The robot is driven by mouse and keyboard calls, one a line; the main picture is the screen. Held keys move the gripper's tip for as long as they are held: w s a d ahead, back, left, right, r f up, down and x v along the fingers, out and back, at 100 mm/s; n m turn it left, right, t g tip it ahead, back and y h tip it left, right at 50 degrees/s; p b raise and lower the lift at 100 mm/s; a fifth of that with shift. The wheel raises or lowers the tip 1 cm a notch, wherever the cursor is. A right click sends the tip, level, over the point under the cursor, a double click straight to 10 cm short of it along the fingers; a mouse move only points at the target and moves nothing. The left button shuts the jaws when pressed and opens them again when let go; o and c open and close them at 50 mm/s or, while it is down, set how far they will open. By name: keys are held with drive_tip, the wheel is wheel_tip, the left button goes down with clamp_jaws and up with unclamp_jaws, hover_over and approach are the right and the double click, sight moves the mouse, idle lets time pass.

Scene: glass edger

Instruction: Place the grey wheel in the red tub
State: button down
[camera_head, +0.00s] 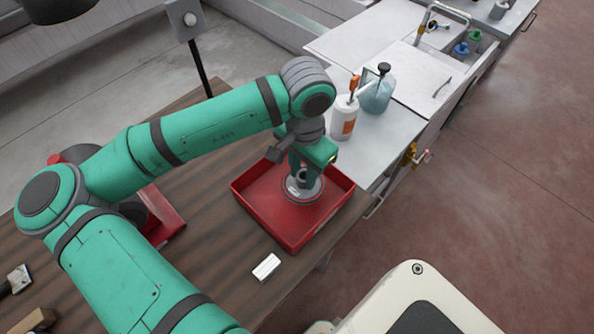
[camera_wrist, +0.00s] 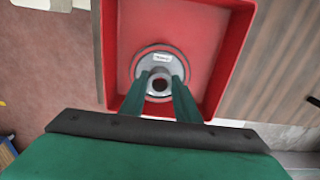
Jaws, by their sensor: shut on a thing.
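The red tub (camera_head: 262,192) is an open, shallow box on the dark wooden table, at the middle of the head view. It also fills the middle of the wrist view (camera_wrist: 207,20). The grey wheel (camera_head: 302,190) is a round disc with a hub and a small white label. It shows inside the tub's outline in both views, lying flat, also in the wrist view (camera_wrist: 148,65). My gripper (camera_head: 300,175) points down over the tub, its two fingers (camera_wrist: 160,84) shut on the wheel's hub. I cannot tell whether the wheel touches the tub floor.
A white block (camera_head: 266,267) lies on the table in front of the tub. A white bottle (camera_head: 343,118) and a blue bottle (camera_head: 377,93) stand on the grey bench behind the tub's right side.

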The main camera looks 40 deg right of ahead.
sight(301, 178)
drive_tip(key=shift+w+d+f, duration=0.1)
drive_tip(key=shift+w+f, duration=0.25)
drive_tip(key=shift+f, duration=0.1)
drive_tip(key=f, duration=0.1)
drive_tip(key=w+f, duration=0.1)
drive_tip(key=f, duration=0.1)
drive_tip(key=shift+d, duration=0.1)
drive_tip(key=shift+s+d+f, duration=0.1)
drive_tip(key=shift+s+f, duration=0.05)
drive_tip(key=shift+f, duration=0.25)
drive_tip(key=c, duration=1.4)
unclamp_jaws()
drive_tip(key=shift+s, duration=0.1)
drive_tip(key=shift+o, duration=0.2)
wheel_tip(301, 178, up, 12)
